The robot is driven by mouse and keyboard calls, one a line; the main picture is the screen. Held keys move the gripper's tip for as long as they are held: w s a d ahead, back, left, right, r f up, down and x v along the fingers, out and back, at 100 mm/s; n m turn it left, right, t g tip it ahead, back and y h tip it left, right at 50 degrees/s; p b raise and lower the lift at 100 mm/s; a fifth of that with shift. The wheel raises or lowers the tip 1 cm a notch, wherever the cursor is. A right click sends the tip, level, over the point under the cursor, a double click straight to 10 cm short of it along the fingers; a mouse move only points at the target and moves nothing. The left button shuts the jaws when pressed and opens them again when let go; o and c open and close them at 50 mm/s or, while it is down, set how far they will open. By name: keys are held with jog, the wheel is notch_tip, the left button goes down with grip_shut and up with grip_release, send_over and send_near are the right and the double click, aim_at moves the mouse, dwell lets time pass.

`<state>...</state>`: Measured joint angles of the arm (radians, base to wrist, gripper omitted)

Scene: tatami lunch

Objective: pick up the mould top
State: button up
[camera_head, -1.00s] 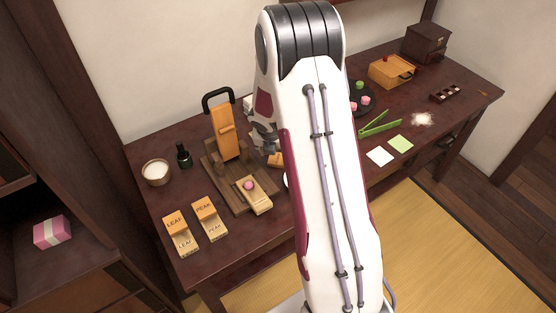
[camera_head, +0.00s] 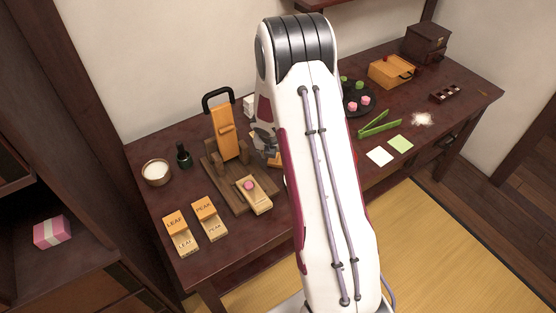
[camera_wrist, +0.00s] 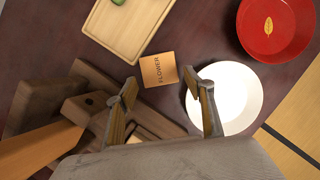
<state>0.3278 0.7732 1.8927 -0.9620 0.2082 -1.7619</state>
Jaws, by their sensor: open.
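The mould top, a small square orange-tan wooden block marked FLOWER (camera_wrist: 159,70), lies on the dark table in the wrist view. My gripper (camera_wrist: 167,94) is open and empty. In the wrist view the block shows just beyond the gap between the fingertips, apart from them. In the head view my gripper (camera_head: 265,143) is beside the wooden press and partly hides the block (camera_head: 276,160). The lower mould (camera_head: 254,196) with a pink ball (camera_head: 249,185) lies on the press base.
The wooden press (camera_head: 225,135) has a black handle. A white plate (camera_wrist: 236,96) is close to my right finger in the wrist view. A red dish (camera_wrist: 278,30) and a light board (camera_wrist: 125,28) lie beyond. LEAF (camera_head: 180,227) and PEAK (camera_head: 209,217) moulds stand at the front left.

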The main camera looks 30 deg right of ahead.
aim_at(278, 159)
jog(key=shift+x, duration=1.65)
jog(key=shift+w, duration=0.1)
jog(key=c, duration=0.8)
